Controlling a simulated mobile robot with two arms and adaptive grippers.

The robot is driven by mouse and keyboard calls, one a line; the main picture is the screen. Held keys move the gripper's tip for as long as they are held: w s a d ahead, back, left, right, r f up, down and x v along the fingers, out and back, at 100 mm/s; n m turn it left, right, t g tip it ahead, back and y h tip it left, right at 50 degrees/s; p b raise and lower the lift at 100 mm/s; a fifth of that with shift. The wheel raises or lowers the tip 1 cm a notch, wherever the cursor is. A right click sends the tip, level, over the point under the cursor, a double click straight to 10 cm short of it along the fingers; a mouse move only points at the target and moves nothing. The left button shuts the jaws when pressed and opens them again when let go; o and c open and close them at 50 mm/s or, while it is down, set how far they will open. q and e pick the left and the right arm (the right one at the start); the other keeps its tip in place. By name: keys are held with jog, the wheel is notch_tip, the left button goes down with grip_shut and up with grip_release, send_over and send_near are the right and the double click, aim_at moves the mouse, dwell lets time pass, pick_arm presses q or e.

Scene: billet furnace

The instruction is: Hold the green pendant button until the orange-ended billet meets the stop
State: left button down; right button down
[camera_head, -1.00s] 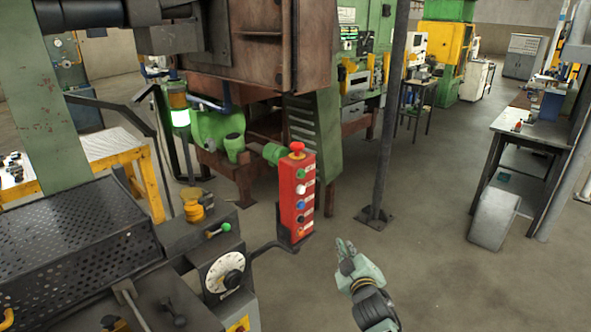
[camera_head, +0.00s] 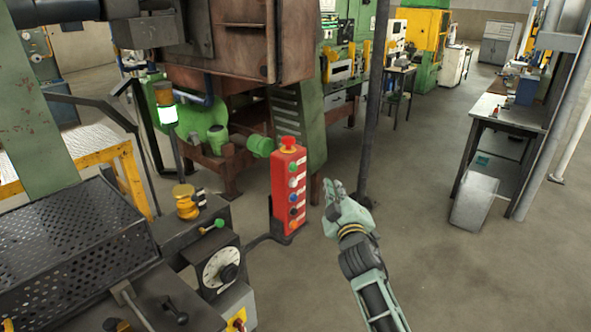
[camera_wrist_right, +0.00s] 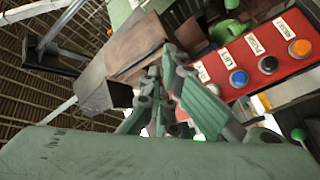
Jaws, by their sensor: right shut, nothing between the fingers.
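The red pendant (camera_head: 284,205) stands upright on an arm at the machine's edge, left of my right gripper in the head view. Its green button (camera_head: 292,167) sits just below the red mushroom knob. My right gripper (camera_head: 335,190) is shut and empty, apart from the pendant's right side. In the right wrist view the pendant face (camera_wrist_right: 297,73) shows at the upper right with blue and orange buttons; the shut fingers (camera_wrist_right: 166,62) hide part of the view beside it. I cannot make out the orange-ended billet or the stop. My left gripper is out of view.
A dial box (camera_head: 218,270) and a green-knobbed lever (camera_head: 219,224) stand left of the pendant. A dark post (camera_head: 374,110) rises behind my right gripper. A workbench (camera_head: 505,115) stands at the right. The floor between is clear.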

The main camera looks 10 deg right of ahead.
aim_at(293, 168)
jog(key=w+a+b, duration=0.5)
jog(key=w+b, duration=0.1)
jog(key=shift+w+a, duration=0.15)
jog(key=shift+w, duration=0.2)
jog(key=shift+f, duration=0.1)
dwell(1.2)
jog(key=shift+w+a+b, duration=0.3)
jog(key=shift+w+b, duration=0.05)
